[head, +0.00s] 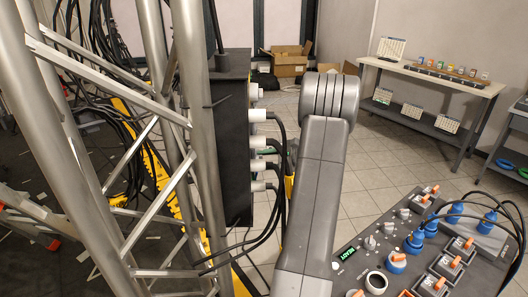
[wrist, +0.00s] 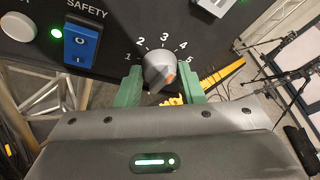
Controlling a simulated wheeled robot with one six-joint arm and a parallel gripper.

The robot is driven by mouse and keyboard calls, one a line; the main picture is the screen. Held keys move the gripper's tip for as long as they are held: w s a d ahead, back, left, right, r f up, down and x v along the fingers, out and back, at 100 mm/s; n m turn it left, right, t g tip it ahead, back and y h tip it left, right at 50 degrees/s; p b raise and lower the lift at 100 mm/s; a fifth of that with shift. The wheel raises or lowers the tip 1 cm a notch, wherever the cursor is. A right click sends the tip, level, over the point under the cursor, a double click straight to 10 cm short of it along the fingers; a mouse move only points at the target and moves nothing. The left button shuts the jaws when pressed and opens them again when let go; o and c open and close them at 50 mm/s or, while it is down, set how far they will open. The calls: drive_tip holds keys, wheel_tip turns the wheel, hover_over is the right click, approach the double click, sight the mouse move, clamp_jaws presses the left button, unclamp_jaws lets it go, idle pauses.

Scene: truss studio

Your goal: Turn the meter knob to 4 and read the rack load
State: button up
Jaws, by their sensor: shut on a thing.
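In the wrist view, my gripper (wrist: 159,74) has its two green fingers on either side of a round grey knob (wrist: 157,64) and is shut on it. The knob sits on a dark panel (wrist: 105,60) with white numbers 1 to 5 in an arc around it. An orange mark shows on the knob's lower right part; I cannot tell for certain which number it points to. No load reading is legible. In the head view my arm stands in the middle and my gripper is hidden.
A blue rocker switch (wrist: 81,46) under the word SAFETY, a green light and a white button sit left of the knob. In the head view, a metal truss (head: 185,130) stands left, a control desk (head: 400,250) right, and a shelf table (head: 435,80) behind.

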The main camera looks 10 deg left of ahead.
drive_tip(key=shift+w+r+m+g+h+p, duration=0.15)
drive_tip(key=shift+m+g+h+p, duration=0.25)
drive_tip(key=shift+m+p, duration=0.75)
drive_tip(key=shift+p, duration=0.3)
drive_tip(key=o, duration=1)
drive_tip(key=b+v, duration=0.1)
drive_tip(key=v, duration=0.6)
drive_tip(key=b+v, duration=0.2)
drive_tip(key=v, duration=0.4)
drive_tip(key=shift+w+d, duration=0.1)
drive_tip(key=shift+d, duration=0.3)
drive_tip(key=shift+d, duration=0.15)
